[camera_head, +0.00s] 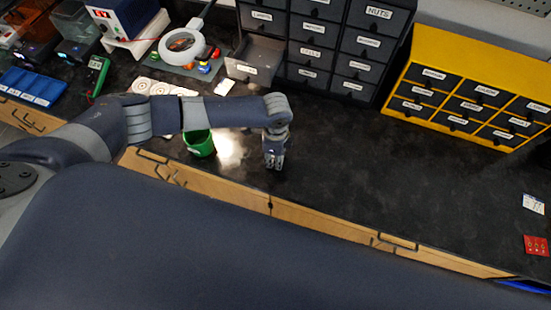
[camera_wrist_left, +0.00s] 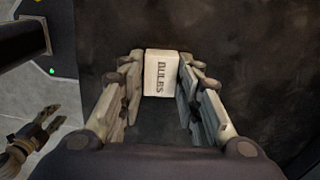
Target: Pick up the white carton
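The white carton (camera_wrist_left: 161,75), a small box with "BULBS" printed on it, is on the dark bench top in the left wrist view. My left gripper (camera_wrist_left: 160,82) is over it, with one finger on each side. The fingers stand apart and look open, very close to the carton's sides; contact is not clear. In the head view my left gripper (camera_head: 274,163) points down at the bench near its front edge, and the carton is hidden there. What looks like my right gripper (camera_wrist_left: 50,122) shows small at the lower left of the left wrist view.
A green cup (camera_head: 199,146) stands just left of my left gripper, behind the forearm. Dark drawer units (camera_head: 315,45), one drawer pulled out (camera_head: 254,62), stand behind. A yellow drawer cabinet (camera_head: 468,92) is at the back right.

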